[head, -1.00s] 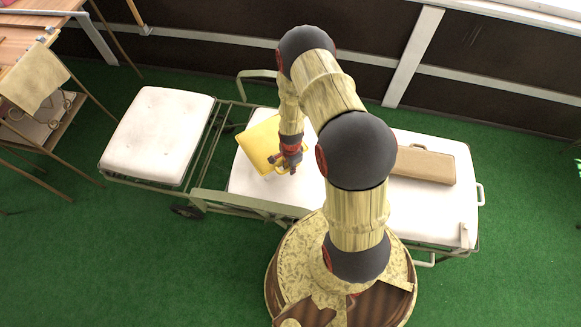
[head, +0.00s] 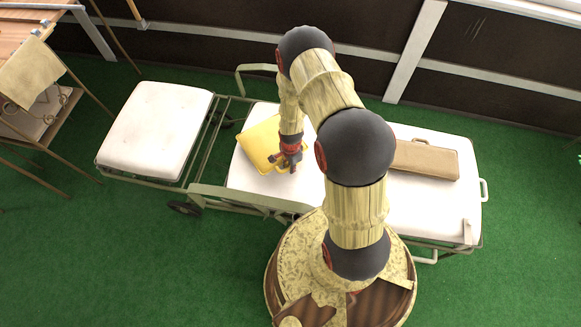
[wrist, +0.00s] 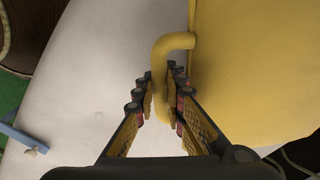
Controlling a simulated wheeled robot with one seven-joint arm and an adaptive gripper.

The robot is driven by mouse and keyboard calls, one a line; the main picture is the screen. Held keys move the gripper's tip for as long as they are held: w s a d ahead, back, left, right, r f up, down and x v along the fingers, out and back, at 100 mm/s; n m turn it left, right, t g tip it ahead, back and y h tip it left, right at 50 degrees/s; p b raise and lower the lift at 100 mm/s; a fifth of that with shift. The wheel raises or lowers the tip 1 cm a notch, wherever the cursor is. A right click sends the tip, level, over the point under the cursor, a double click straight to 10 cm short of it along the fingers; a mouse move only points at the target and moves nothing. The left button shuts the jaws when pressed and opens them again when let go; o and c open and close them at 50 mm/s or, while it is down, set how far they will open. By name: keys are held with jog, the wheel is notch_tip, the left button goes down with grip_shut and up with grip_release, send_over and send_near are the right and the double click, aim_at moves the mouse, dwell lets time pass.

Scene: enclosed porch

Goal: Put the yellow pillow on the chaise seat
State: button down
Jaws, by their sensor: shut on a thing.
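The yellow pillow (head: 259,140) is over the left part of the white chaise seat (head: 245,182) in the head view, flat side up. I cannot tell whether it rests fully on the seat. In the wrist view the yellow pillow (wrist: 255,70) fills the right side, with a bent yellow loop (wrist: 172,45) at its edge. My gripper (head: 287,163) is at the pillow's near right edge. In the wrist view my gripper (wrist: 162,90) is shut on that loop, with white seat (wrist: 90,75) below and to the left. My arm hides the middle of the chaise.
A brown case (head: 428,160) lies on the chaise's right part. A separate white cushioned section (head: 155,135) is at the left, past an open metal frame (head: 215,145). Wooden furniture (head: 35,75) stands at the far left. Green floor (head: 130,260) in front is clear.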

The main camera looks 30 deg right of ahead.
jog(key=c, duration=1.8)
grip_release()
jog(key=shift+o, duration=0.7)
jog(key=o, duration=0.5)
jog(key=shift+r+p, duration=2.6)
jog(key=shift+r, duration=0.85)
jog(key=shift+r, duration=0.1)
